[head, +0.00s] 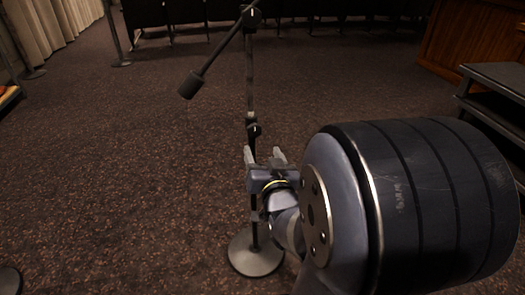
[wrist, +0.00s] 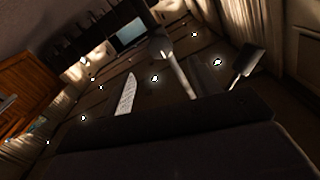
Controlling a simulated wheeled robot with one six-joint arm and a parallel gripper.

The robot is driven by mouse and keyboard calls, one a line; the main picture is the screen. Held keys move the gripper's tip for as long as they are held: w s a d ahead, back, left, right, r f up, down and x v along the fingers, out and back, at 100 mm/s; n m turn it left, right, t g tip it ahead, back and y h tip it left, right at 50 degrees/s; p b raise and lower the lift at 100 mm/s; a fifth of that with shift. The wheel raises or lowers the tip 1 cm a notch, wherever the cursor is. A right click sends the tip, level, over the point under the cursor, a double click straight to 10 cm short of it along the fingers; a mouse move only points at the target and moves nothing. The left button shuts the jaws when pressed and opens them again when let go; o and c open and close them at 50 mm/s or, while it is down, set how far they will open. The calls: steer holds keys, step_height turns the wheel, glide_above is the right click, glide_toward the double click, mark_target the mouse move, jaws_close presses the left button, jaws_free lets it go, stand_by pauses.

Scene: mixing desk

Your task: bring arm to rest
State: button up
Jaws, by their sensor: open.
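My gripper (head: 264,154) is near the middle of the head view, at the end of my large dark arm. In the wrist view two pale finger-like shapes rise above a dark foreground, apart from each other. A thin stand with a round metal base (head: 256,254) lines up with the gripper in the head view; I cannot tell how far behind the fingers it is.
The stand's boom ends in a dark cylinder (head: 190,85) at upper left. A dark shelf unit (head: 493,78) and a wooden cabinet (head: 462,38) are at right. Dark chairs line the back. Open carpet (head: 120,165) lies at left. The wrist view is tilted, with bright spot lights.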

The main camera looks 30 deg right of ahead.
mark_target(255, 132)
steer(key=b+x, duration=0.2)
steer(key=x, duration=0.8)
steer(key=shift+w+f, duration=0.15)
steer(key=shift+w, duration=0.1)
steer(key=shift+w+d, duration=0.1)
steer(key=shift+w, duration=0.15)
steer(key=shift+n+p, duration=0.4)
